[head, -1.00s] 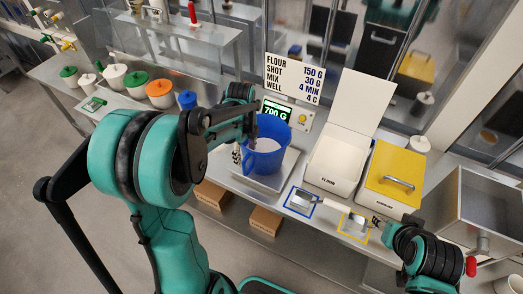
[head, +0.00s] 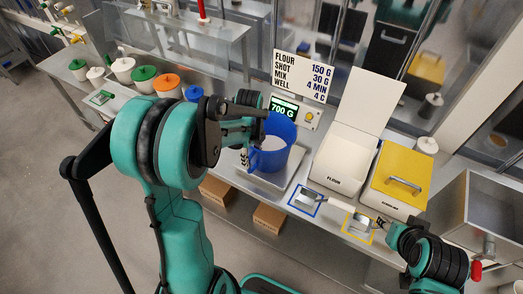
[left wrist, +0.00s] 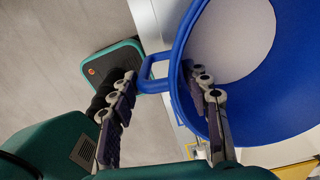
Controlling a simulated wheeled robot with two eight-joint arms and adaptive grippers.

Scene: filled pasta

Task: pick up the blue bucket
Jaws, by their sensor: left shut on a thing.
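The blue bucket (head: 279,127) stands upright at the metal scale tray (head: 297,172), with pale contents or a pale bottom inside. I cannot tell whether a small gap separates it from the tray. My left gripper (head: 254,118) is at the bucket's left side. In the left wrist view the bucket (left wrist: 296,75) fills the right side, with its blue handle (left wrist: 155,72) pointing left. The fingers of my left gripper (left wrist: 165,118) straddle the handle side, one outside and one at the bucket wall. My right gripper (head: 385,226) is at the lower right; its fingertips are too small to read.
A white flour bin (head: 340,165) with raised lid and a yellow-lidded bin (head: 400,175) stand right of the scale. Scoops lie in blue (head: 305,200) and yellow (head: 357,226) frames in front. Several lidded pots (head: 122,68) line the counter at left.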

